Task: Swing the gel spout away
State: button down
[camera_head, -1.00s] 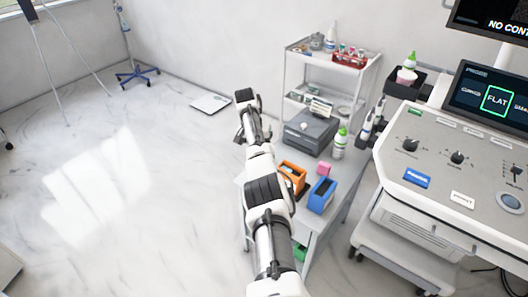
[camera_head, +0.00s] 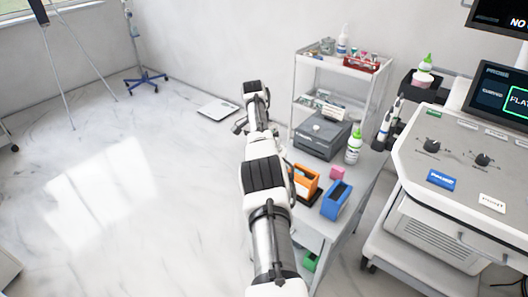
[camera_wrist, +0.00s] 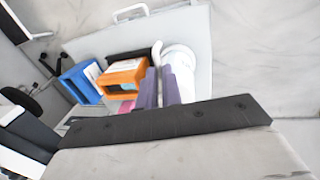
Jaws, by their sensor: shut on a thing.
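A white rounded gel container (camera_wrist: 182,60) shows in the wrist view near the edge of the cart top. A thin white curved gel spout (camera_wrist: 157,52) runs down beside it between my fingers. My gripper (camera_wrist: 161,84) has its purplish fingers closed on the spout, though the contact itself is partly hidden. In the head view my gripper (camera_head: 240,126) is small at the far end of my arm, and my arm hides the container there.
On the cart top are an orange box (camera_head: 304,181), a blue box (camera_head: 335,199), a pink block (camera_head: 337,172), a green-capped bottle (camera_head: 353,147) and a grey device (camera_head: 322,135). The ultrasound console (camera_head: 460,160) stands at right.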

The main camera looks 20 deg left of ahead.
jog(key=c, duration=1.6)
grip_release()
jog(key=shift+o, duration=0.2)
jog(key=shift+r, duration=0.15)
